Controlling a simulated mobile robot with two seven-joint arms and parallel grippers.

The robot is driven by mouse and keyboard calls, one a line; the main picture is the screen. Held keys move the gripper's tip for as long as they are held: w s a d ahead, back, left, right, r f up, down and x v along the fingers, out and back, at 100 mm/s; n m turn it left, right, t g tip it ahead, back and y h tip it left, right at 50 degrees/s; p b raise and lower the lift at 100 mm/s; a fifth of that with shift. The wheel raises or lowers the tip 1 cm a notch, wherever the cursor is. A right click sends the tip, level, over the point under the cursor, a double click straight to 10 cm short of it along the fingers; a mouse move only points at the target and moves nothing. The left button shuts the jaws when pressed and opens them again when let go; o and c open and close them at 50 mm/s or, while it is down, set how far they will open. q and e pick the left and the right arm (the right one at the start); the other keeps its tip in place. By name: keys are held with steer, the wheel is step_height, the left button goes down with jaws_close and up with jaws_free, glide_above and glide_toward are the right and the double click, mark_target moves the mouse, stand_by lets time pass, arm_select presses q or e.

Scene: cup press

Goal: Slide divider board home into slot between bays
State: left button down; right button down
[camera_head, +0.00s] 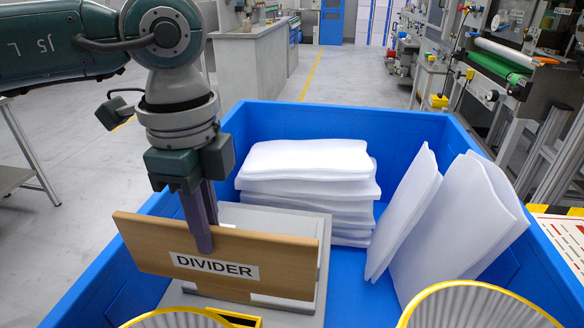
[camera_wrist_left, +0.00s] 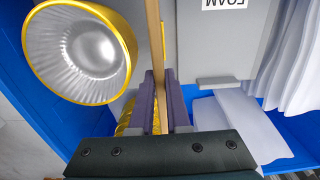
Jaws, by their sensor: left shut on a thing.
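The divider board (camera_head: 290,262) is a brown wooden plank with a white DIVIDER label, across the front of the blue crate (camera_head: 400,125) in the head view. It slants slightly, its right end lower in the picture. My left gripper (camera_head: 203,243) points down and is shut on its top edge, left of the middle. In the left wrist view, the board (camera_wrist_left: 153,45) stands edge-on between the purple fingers (camera_wrist_left: 158,105). A yellow-edged slot piece (camera_head: 238,319) shows below the board in the head view. The board hides most of it, so I cannot tell whether they touch. My right gripper is out of view.
Gold-rimmed ribbed cups (camera_head: 478,305) stand at the front; one (camera_wrist_left: 82,52) is left of the board in the wrist view. A grey FOAM-labelled panel (camera_wrist_left: 215,45) lies on its other side. White foam sheets (camera_head: 305,185) are stacked behind, and more (camera_head: 460,225) lean at right.

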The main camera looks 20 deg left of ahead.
mark_target(221, 284)
arm_select(q)
steer(key=shift+f+b, duration=1.8)
steer(key=shift+f, duration=0.9)
steer(key=shift+p, duration=0.55)
steer(key=shift+f+b, duration=1.55)
steer(key=shift+f, duration=0.55)
steer(key=c, duration=0.8)
jaws_free()
steer(key=shift+r, duration=0.1)
step_height(221, 284, up, 10)
steer(key=shift+f+p, duration=0.1)
steer(key=shift+p, duration=0.85)
steer(key=shift+d, duration=0.1)
